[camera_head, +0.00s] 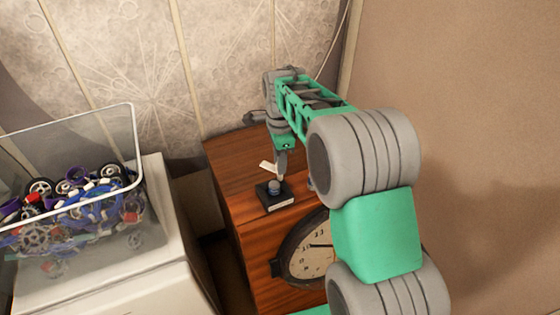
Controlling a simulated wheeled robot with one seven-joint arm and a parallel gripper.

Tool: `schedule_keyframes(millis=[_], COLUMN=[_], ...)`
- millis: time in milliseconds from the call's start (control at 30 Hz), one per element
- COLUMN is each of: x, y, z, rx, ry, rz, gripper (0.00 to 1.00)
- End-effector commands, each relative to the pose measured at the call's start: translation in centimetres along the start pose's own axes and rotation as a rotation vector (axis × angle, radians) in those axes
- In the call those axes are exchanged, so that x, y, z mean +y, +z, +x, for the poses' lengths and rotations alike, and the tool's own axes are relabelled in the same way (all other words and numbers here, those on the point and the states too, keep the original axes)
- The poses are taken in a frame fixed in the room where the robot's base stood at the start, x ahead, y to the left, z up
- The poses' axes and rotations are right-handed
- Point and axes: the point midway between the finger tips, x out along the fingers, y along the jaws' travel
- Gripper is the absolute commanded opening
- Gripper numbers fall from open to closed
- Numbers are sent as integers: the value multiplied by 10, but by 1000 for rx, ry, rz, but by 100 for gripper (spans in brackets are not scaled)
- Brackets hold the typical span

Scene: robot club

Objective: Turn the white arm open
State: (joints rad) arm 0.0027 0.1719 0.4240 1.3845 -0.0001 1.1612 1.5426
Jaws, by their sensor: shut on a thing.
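A small black block (281,203) with a white label on its front stands on the wooden cabinet. A blue-grey round fitting (274,188) rises from its top. A white arm (269,167) sticks out to the upper left, just above the fitting. My gripper (280,172) points down at the block from above and is shut on the white arm. The fingertips are small here, and part of the white arm is hidden behind them.
The wooden cabinet (236,170) has a round clock (309,254) at its front, partly hidden by my arm. A clear bin (132,160) of toy parts stands on a white cabinet (163,215) at left. Walls close off the back and right.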

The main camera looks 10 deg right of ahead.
Motion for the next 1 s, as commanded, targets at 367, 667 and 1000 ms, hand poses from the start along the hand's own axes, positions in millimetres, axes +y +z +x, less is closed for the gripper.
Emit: schedule_keyframes(millis=[367, 667, 1000], x=[0, 0, 0], y=[-1, 0, 0], z=[-1, -1, -1], rx=[1, 0, 0], ry=[-2, -1, -1], rz=[22, 21, 19], gripper=[0, 38, 47])
